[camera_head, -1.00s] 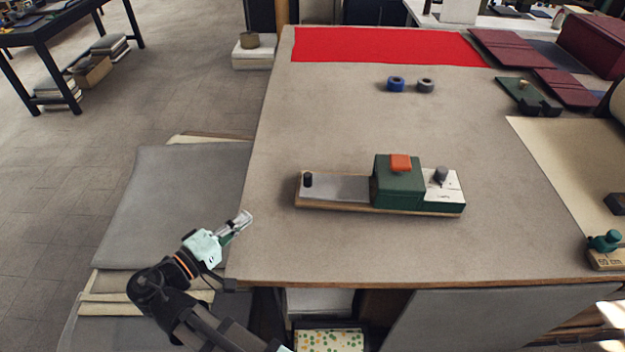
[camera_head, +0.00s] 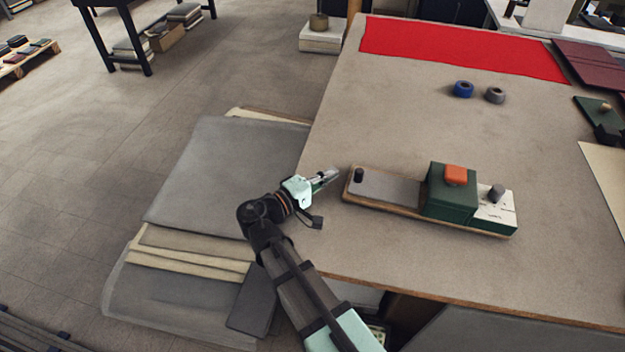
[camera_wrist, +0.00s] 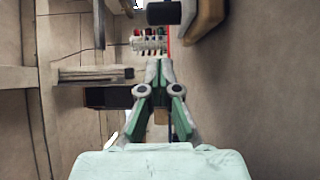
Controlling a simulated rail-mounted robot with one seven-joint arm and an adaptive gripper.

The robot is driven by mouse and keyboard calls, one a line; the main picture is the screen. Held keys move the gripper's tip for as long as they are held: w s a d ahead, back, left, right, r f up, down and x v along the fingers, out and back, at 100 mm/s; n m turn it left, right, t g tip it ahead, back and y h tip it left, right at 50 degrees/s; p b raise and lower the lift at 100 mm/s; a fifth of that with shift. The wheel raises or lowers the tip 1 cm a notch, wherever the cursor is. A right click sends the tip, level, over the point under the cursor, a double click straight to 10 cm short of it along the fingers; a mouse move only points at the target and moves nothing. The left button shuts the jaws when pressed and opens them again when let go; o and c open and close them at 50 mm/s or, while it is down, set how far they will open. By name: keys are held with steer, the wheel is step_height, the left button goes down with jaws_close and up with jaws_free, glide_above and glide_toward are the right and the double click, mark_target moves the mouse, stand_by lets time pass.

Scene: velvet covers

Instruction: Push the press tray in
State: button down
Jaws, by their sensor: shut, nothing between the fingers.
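The press is a low wooden-based device on the table. Its grey tray (camera_head: 385,187) extends out on the left and has a black knob (camera_head: 359,175) at its left end. A green press block (camera_head: 452,197) with an orange top (camera_head: 455,175) stands over the tray's right part. My gripper (camera_head: 334,173) is shut and empty, just left of the black knob, with a small gap between them. In the wrist view the closed fingertips (camera_wrist: 160,66) point forward, and the black knob (camera_wrist: 165,13) shows beyond them at the top.
A white plate with a grey knob (camera_head: 497,193) sits at the press's right end. Blue (camera_head: 463,89) and grey (camera_head: 495,95) rings lie farther back, before a red cloth (camera_head: 460,48). Grey boards (camera_head: 225,175) lie left of the table.

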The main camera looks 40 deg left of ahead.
steer(key=shift+w+d+p, duration=0.25)
steer(key=shift+w+d, duration=0.25)
steer(key=shift+d, duration=0.3)
steer(key=shift+w+d+p, duration=0.2)
steer(key=shift+w+d, duration=0.3)
steer(key=shift+d, duration=0.3)
